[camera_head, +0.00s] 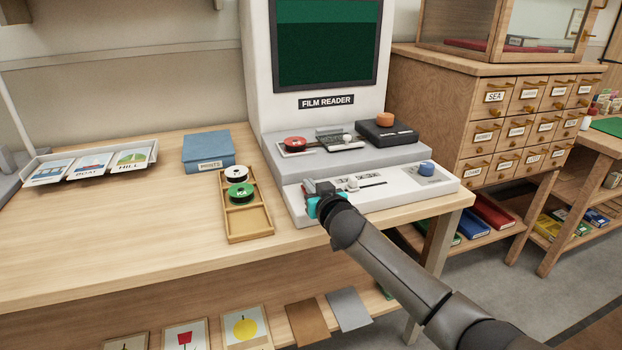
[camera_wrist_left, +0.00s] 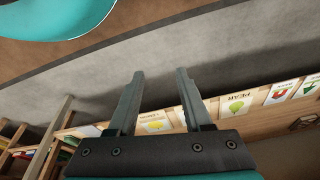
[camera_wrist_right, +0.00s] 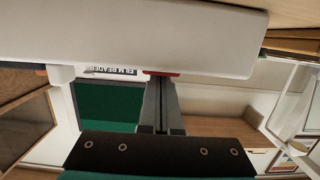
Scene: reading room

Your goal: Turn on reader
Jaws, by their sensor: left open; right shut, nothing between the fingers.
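The film reader (camera_head: 328,103) stands on the desk, with a dark green screen (camera_head: 325,40) above its label. Its stepped base has a white front panel (camera_head: 405,192) with a slider and a blue knob (camera_head: 426,168). My right gripper (camera_head: 313,190) is shut and empty at the left part of this front panel. In the right wrist view its closed fingers (camera_wrist_right: 160,88) reach a small red part (camera_wrist_right: 161,73) at the edge of the white panel; I cannot tell whether they touch. In the head view the gripper hides that spot. My left gripper (camera_wrist_left: 160,75) is open and empty, over the floor.
Left of the reader are a wooden tray (camera_head: 249,224) with a white and a green reel, a blue box (camera_head: 208,151) and a card rack (camera_head: 60,187). A red reel and a black box (camera_head: 387,133) sit on the reader's upper step. A drawer cabinet (camera_head: 480,100) stands right.

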